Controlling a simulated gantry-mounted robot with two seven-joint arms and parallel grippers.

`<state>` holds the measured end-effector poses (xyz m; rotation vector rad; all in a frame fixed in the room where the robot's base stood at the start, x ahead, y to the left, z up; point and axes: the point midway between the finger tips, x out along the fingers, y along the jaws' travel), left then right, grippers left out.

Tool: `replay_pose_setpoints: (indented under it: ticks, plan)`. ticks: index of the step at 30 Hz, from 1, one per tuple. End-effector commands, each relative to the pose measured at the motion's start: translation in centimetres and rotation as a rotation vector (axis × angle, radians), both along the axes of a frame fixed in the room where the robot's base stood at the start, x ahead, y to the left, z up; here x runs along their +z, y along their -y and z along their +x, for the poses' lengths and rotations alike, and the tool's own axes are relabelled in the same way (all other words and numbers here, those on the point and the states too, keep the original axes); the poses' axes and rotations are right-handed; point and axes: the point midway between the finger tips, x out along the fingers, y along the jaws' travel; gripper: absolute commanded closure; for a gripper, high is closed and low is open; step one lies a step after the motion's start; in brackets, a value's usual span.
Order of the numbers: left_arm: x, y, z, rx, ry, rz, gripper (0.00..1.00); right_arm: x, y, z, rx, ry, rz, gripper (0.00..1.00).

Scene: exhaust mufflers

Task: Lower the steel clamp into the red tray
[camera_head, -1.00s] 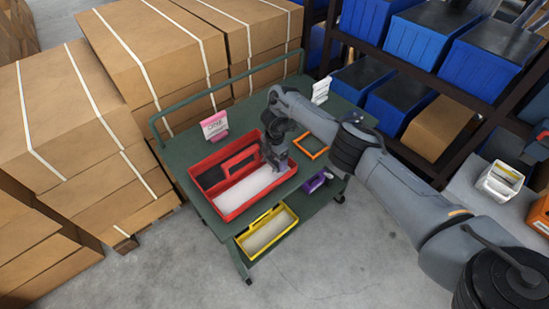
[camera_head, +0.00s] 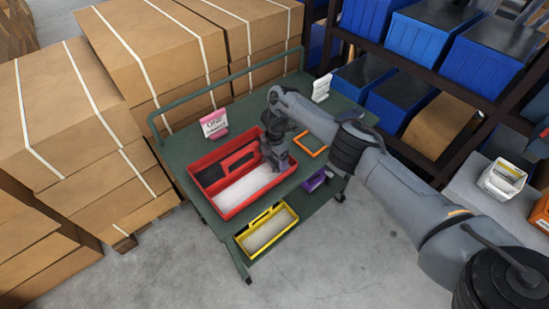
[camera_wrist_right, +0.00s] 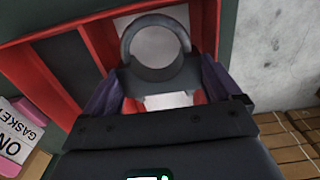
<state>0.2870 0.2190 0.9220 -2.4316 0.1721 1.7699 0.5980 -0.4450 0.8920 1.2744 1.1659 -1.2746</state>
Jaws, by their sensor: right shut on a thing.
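The red tray (camera_head: 232,208) sits on the top of a green cart, with a red handle divider and a pale lining in its near part. My right gripper (camera_head: 274,163) is over the right end of the tray. The steel clamp (camera_wrist_right: 155,74), a dark grey ring, is held between the fingers of my right gripper (camera_wrist_right: 160,90) in the right wrist view. The red tray's walls (camera_wrist_right: 40,44) show behind it. In the head view the clamp is mostly hidden by the gripper. I cannot tell whether it touches the lining. My left gripper is not in view.
An orange frame (camera_head: 311,144) lies right of the tray on the green cart (camera_head: 185,147). A pink-based sign (camera_head: 215,125) stands behind the tray. A yellow tray (camera_head: 247,253) and a purple bin (camera_head: 314,181) are lower down. Cardboard boxes (camera_head: 150,50) stand close on the left.

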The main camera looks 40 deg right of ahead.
Motion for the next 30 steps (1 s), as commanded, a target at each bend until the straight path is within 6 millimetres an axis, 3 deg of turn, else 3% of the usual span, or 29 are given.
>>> replay_pose_setpoints:
  ticks: [30]
  plan:
    - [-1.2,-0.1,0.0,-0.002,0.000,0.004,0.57,-1.3,0.0,0.0,0.000,0.001,0.000,0.46]
